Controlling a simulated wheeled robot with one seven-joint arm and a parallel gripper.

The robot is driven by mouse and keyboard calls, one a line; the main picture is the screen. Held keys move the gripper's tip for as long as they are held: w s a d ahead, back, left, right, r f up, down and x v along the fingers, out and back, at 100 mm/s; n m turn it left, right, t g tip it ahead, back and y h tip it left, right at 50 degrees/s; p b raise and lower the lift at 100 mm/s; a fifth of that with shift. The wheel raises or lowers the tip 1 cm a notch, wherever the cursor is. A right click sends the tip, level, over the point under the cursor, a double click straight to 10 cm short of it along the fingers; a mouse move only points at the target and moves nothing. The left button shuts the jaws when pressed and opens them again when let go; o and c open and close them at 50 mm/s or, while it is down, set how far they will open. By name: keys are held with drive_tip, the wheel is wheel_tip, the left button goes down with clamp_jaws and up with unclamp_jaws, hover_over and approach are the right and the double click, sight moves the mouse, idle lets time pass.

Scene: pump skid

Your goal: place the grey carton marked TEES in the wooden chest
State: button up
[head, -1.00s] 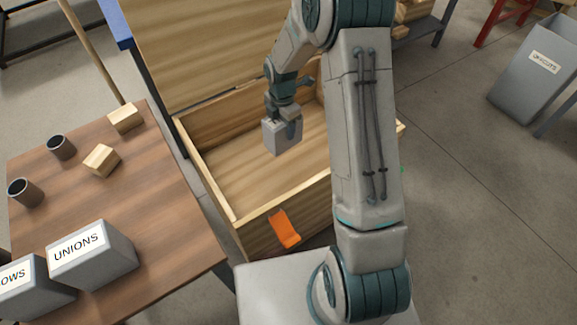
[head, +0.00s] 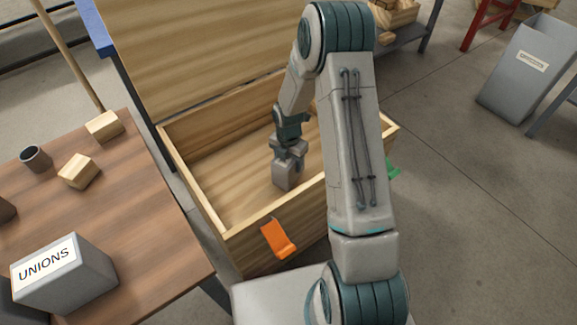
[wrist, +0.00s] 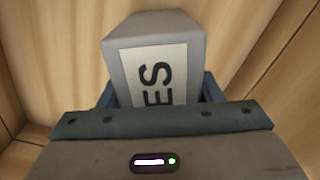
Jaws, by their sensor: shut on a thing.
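The grey carton (head: 284,177) is in my gripper (head: 288,160), inside the open wooden chest (head: 227,237). In the head view it hangs low between the chest walls; I cannot tell whether it touches the floor of the chest. In the wrist view the carton (wrist: 150,35) shows a white label with the letters "ES" readable, the rest hidden by my gripper (wrist: 160,100). My gripper is shut on the carton. The chest's lid (head: 200,50) stands open at the back, and an orange latch (head: 279,240) is on its front wall.
A wooden table (head: 140,220) at the left holds a carton marked UNIONS (head: 65,275), wooden blocks (head: 78,171) and a dark cup (head: 36,158). A grey bin (head: 527,70) stands at the far right. The chest floor around the carton is clear.

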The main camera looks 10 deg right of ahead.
drive_tip(key=shift+f, duration=0.8)
drive_tip(key=shift+f, duration=0.1)
drive_tip(key=o, duration=1.3)
drive_tip(key=shift+f, duration=0.1)
